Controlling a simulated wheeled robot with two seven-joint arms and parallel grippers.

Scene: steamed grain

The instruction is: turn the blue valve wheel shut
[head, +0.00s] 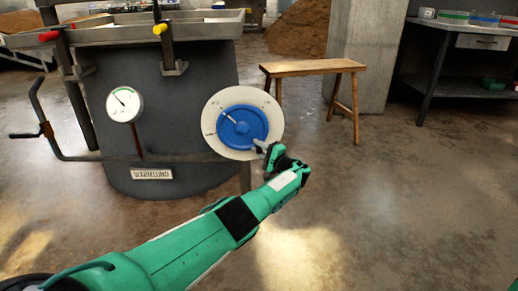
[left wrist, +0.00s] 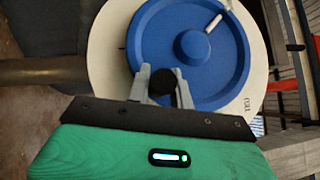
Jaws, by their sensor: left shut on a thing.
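The blue valve wheel (head: 240,128) sits in front of a round cream dial plate (head: 212,110) on the side of the dark vessel. It has a raised hub and a pale pointer-like peg, which is at the wheel's upper left in the head view. In the left wrist view the grey fingers (left wrist: 160,84) reach the near edge of the wheel (left wrist: 225,60), and the peg is at the far side. The exact contact is partly hidden. My right gripper is not in view.
The vessel (head: 190,95) carries a pressure gauge (head: 124,104), a nameplate (head: 152,174) and a bent pipe (head: 60,148) at its left. A wooden bench (head: 313,68) stands behind right, and a dark worktable (head: 455,84) further right. The floor at right is clear.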

